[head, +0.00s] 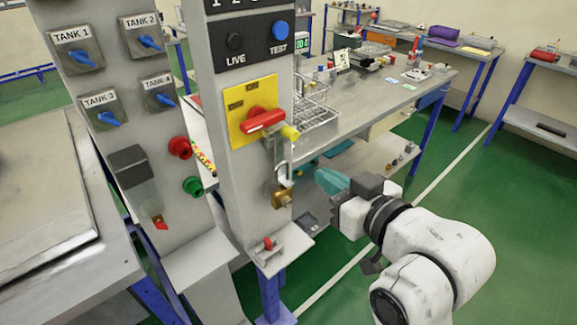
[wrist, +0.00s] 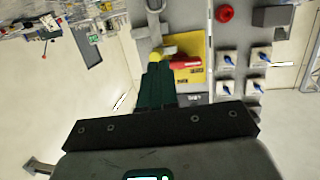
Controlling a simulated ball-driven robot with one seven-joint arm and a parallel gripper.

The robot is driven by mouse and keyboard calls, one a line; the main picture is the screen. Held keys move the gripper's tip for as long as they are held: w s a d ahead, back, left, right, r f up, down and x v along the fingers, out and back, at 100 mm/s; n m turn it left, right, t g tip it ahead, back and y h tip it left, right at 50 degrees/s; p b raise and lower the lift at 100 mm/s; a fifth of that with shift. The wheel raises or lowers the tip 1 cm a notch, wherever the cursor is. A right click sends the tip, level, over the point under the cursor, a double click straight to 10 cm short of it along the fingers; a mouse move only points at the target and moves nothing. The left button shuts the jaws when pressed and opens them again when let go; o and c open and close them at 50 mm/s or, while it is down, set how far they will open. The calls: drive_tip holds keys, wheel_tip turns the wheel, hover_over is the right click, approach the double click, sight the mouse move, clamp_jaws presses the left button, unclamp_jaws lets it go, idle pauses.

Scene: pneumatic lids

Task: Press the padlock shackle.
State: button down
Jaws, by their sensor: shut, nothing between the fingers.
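The padlock has a brass body (head: 283,196) and a pale metal shackle (head: 284,174). It hangs on a hasp below the red handle (head: 263,120) on a grey column. The shackle looks raised, but whether it is latched is too small to tell. My gripper (head: 328,181), with teal fingers, is to the right of the padlock and appears apart from it. In the wrist view, the closed, empty fingers (wrist: 158,68) overlap the handle's yellow end (wrist: 155,57). A grey metal loop (wrist: 155,6), apparently the shackle, shows at the top edge there; the brass body is not visible.
The red handle sits on a yellow plate (head: 238,98). A panel of blue tank switches (head: 150,42) stands left of the column. A workbench (head: 375,95) with a wire basket (head: 315,115) is behind. Green floor (head: 470,190) is open at right.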

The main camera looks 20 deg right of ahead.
drive_tip(key=f+x, duration=0.3)
drive_tip(key=x, duration=1)
drive_tip(key=shift+s, duration=0.35)
drive_tip(key=shift+d, duration=0.1)
